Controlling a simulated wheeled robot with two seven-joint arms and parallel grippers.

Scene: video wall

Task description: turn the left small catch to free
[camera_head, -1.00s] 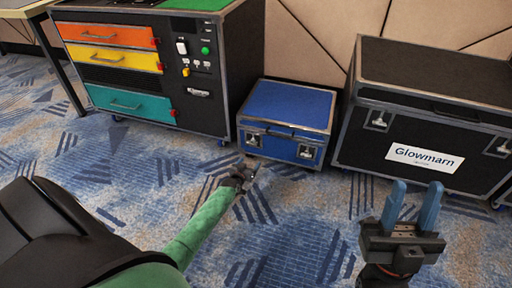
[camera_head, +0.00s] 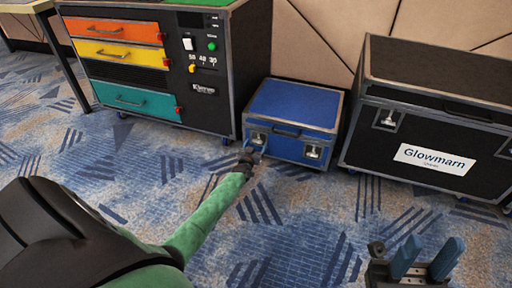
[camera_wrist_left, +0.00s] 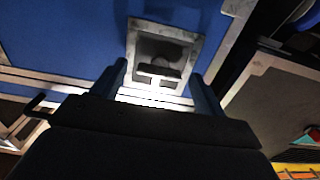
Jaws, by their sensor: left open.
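The blue case (camera_head: 292,105) stands on the floor with two small metal catches on its front. The left small catch (camera_head: 257,137) is just above my left gripper (camera_head: 252,156). In the left wrist view, this catch (camera_wrist_left: 160,62) shows as a square metal plate with a dark recess and a crosswise tab. My left gripper (camera_wrist_left: 158,70) is open, its fingers on either side of the catch; contact cannot be told. The right small catch (camera_head: 313,151) is clear of the gripper. My right gripper (camera_head: 428,242) is open and empty over the carpet.
A black case labelled Glowmarn (camera_head: 432,158) stands close right of the blue case. A black drawer cabinet (camera_head: 215,100) with orange, yellow and teal drawers stands to the left. The carpet (camera_head: 305,215) in front is free.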

